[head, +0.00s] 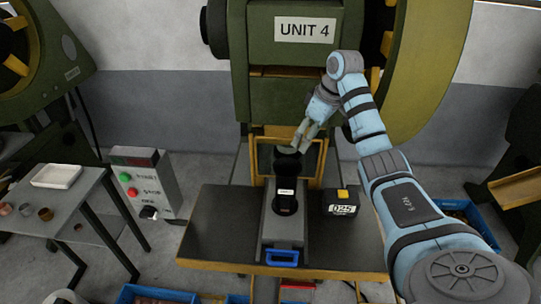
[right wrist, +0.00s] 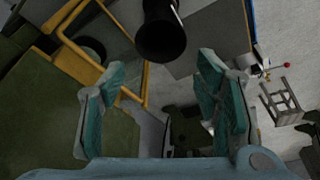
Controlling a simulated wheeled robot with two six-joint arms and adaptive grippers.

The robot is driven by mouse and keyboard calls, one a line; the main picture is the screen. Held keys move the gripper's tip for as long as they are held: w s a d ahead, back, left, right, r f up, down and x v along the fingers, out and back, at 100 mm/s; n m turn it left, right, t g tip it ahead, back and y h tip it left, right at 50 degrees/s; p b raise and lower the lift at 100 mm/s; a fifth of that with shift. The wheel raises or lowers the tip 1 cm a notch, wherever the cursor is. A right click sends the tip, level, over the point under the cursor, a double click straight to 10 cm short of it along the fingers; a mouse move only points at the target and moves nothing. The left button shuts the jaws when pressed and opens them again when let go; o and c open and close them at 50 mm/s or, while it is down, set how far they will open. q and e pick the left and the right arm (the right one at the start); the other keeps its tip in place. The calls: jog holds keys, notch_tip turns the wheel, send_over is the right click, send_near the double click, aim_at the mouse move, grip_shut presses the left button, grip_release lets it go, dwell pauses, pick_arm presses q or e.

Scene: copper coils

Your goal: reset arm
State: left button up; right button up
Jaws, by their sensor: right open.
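My right arm (head: 395,190) reaches in from the lower right, up and across in front of the green press marked UNIT 4 (head: 290,75). Its gripper (head: 299,143) hangs by the press opening, just above and beside a black cylindrical part (head: 287,163) in the head view. In the right wrist view the two teal-padded fingers of the gripper (right wrist: 162,78) stand wide apart with nothing between them. The dark cylinder (right wrist: 161,35) shows beyond the fingertips. I cannot tell whether the gripper touches it. My left gripper is not in view.
A dark table (head: 215,225) with a fixture with a blue handle (head: 282,257) and a black box marked 025 (head: 343,203) stands before the press. A yellow frame (head: 319,160) borders the opening. A control box (head: 143,183) and side table (head: 85,188) stand left.

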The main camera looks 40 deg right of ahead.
jog(key=s+a+f+h, duration=0.1)
jog(key=s+a+f, duration=0.25)
jog(key=f, duration=0.35)
jog(key=s+a+f, duration=0.2)
jog(key=a+f, duration=0.2)
jog(key=f, duration=0.2)
jog(key=s+a+f+h, duration=0.1)
jog(key=s+a+f, duration=0.1)
jog(key=a+f, duration=0.35)
jog(key=s+a+f+m, duration=0.1)
jog(key=s+a+f, duration=0.25)
jog(key=s, duration=0.65)
jog(key=s+a+f+m, duration=0.2)
jog(key=s+a, duration=0.3)
jog(key=s, duration=0.6)
notch_tip(320, 180, down, 21)
jog(key=s+d+g, duration=0.1)
jog(key=s+d, duration=0.1)
jog(key=s+f+g, duration=0.1)
jog(key=s+f, duration=0.9)
jog(key=s, duration=0.3)
jog(key=shift+d, duration=0.2)
